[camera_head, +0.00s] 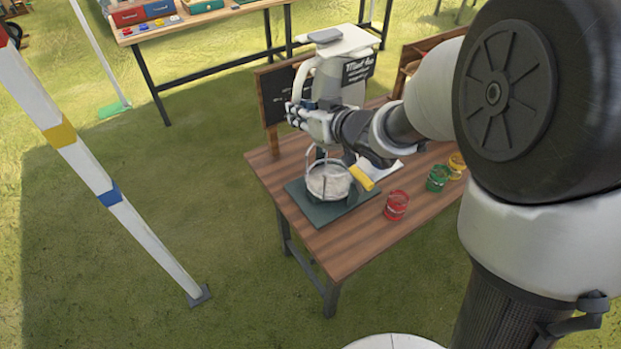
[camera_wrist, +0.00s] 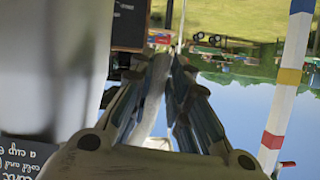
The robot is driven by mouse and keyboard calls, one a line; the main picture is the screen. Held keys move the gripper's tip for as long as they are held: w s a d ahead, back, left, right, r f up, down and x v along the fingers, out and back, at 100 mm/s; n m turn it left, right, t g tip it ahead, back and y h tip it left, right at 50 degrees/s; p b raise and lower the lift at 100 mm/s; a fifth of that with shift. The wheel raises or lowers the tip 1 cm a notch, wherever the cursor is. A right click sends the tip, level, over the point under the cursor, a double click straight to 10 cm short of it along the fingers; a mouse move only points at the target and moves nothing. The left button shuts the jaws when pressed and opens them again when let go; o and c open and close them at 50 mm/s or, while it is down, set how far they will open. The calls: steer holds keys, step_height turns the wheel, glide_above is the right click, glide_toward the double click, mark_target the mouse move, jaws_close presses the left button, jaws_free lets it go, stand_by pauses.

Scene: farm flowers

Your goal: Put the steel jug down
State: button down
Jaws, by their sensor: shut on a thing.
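The steel jug (camera_head: 328,82) appears as a tall pale grey vessel with a curved handle, behind my gripper in the head view. My gripper (camera_head: 298,110) is shut at the lower part of this handle. In the wrist view my gripper (camera_wrist: 172,75) has its fingers close together around a pale bar, and a large blurred grey surface fills the left. The jug's base is hidden behind my wrist, so I cannot tell whether it touches the table. A dark mat (camera_head: 295,190) lies on the wooden table (camera_head: 375,235) below my gripper.
A grey pail (camera_head: 328,182) with a raised handle stands on the mat, a yellow grip (camera_head: 361,178) beside it. Red (camera_head: 396,205), green (camera_head: 437,178) and yellow (camera_head: 457,163) cups stand right. A chalkboard (camera_head: 275,95) and a "Mint Tea" sign (camera_head: 357,69) are close to the jug.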

step_height(320, 180, down, 19)
steer(key=b, duration=0.8)
steer(key=shift+a, duration=0.3)
steer(key=shift+f, duration=0.15)
steer(key=c, duration=2)
jaws_free()
steer(key=shift+s+f, duration=0.1)
steer(key=shift+f, duration=0.25)
steer(key=o, duration=0.5)
steer(key=shift+r, duration=0.1)
